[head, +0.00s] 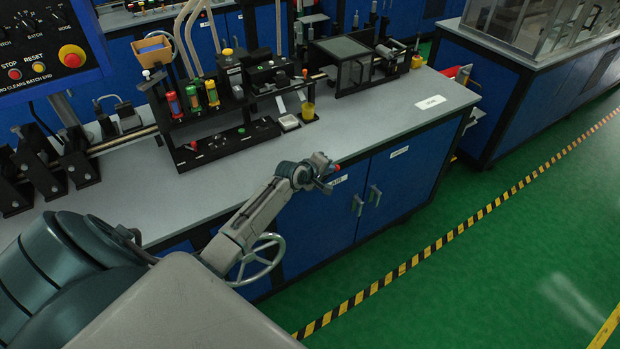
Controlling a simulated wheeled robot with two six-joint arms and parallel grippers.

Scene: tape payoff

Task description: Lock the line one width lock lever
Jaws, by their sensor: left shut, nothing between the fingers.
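The line one machine (225,110) stands on the grey bench, with several small levers and knobs. Among them are a yellow knob (227,52), a white knob (146,74) and a small red tip (305,73). I cannot tell which part is the width lock lever. My left gripper (331,174) is shut and empty. It appears in front of the bench's front edge, over the blue cabinet doors in the picture, apart from the machine. My right gripper is not in view.
The grey bench top (385,118) is clear at the front right. A grey handwheel (256,260) shows below my left arm. A control panel (45,45) with red buttons is at upper left. Green floor (450,270) with a striped line lies open at right.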

